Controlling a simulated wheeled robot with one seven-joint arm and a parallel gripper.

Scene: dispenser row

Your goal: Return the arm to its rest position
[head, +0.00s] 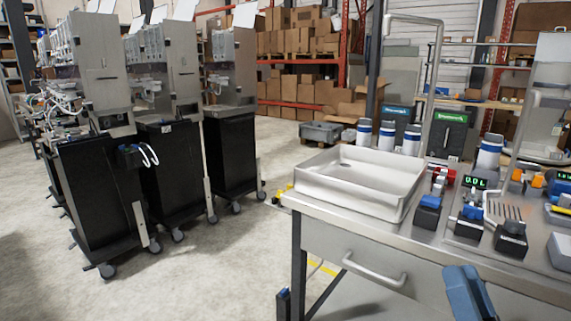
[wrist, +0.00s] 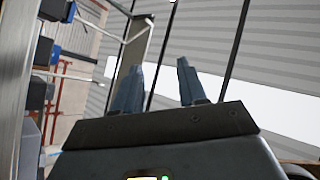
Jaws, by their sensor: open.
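My gripper (wrist: 160,78) shows in the wrist view with its two blue-grey fingers apart and nothing between them. Behind the fingers are a pale ribbed wall and thin dark bars, and the view is tilted. In the head view a blue part of my arm (head: 468,292) shows at the bottom right, in front of the workbench (head: 345,225). I cannot make out the fingertips there.
A white tray (head: 318,188) stands on the workbench, with several bottles behind it and small devices to its right. A bench drawer handle (head: 372,270) faces me. Several wheeled dispenser machines (head: 230,150) stand at left. Open floor (head: 215,270) lies between them and the bench.

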